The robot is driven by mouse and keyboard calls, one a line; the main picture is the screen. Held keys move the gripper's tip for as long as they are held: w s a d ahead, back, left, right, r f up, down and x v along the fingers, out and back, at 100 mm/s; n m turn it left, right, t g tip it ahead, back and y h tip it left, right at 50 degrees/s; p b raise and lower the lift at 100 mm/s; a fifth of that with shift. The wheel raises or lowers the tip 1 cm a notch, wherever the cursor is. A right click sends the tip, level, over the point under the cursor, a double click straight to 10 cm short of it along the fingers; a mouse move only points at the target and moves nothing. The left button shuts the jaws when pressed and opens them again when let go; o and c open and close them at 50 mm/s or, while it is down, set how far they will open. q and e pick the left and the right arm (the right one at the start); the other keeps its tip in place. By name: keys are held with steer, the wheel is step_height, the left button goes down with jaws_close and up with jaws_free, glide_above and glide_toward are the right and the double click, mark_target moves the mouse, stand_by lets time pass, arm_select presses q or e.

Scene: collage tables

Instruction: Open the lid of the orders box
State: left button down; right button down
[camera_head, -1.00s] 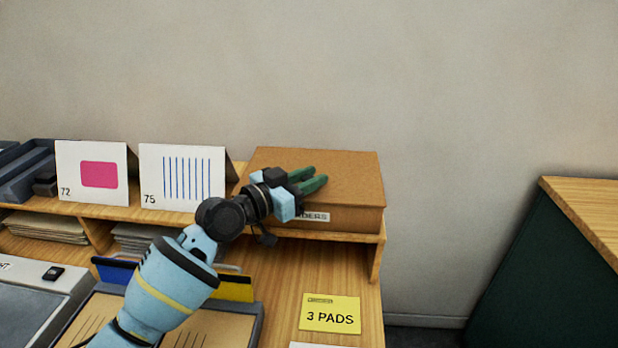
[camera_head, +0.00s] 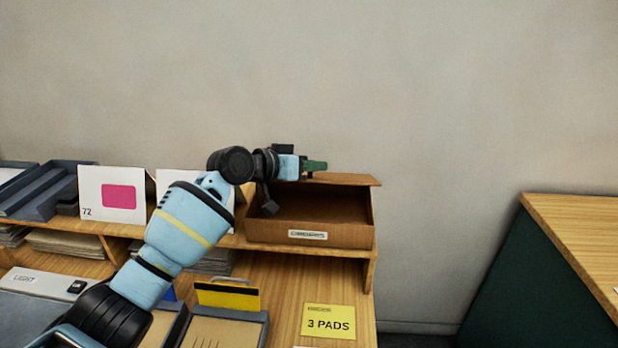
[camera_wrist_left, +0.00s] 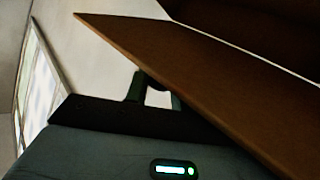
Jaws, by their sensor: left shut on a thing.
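The brown orders box (camera_head: 310,232) stands at the right end of the raised wooden shelf, its label facing front. Its lid (camera_head: 345,179) is tilted up and back, and the dark inside shows below it. My left gripper (camera_head: 316,166) is at the lid's raised edge, shut on the lid. In the left wrist view the lid (camera_wrist_left: 200,75) crosses as a brown slanted panel beside the gripper's fingers (camera_wrist_left: 155,92), which it partly hides. My right gripper is not in view.
Cards marked 72 (camera_head: 112,196) and 75 stand left of the box, the latter partly behind my arm. A yellow "3 PADS" note (camera_head: 328,321) lies on the desk below. Grey trays (camera_head: 45,195) sit far left. A wooden-topped unit (camera_head: 575,215) stands right, across a gap.

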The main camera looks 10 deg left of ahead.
arm_select(q)
steer(key=shift+w+r+n+g+y, duration=0.3)
steer(key=shift+w+r+n+g, duration=0.15)
steer(key=shift+w+r, duration=0.5)
steer(key=shift+r, duration=0.25)
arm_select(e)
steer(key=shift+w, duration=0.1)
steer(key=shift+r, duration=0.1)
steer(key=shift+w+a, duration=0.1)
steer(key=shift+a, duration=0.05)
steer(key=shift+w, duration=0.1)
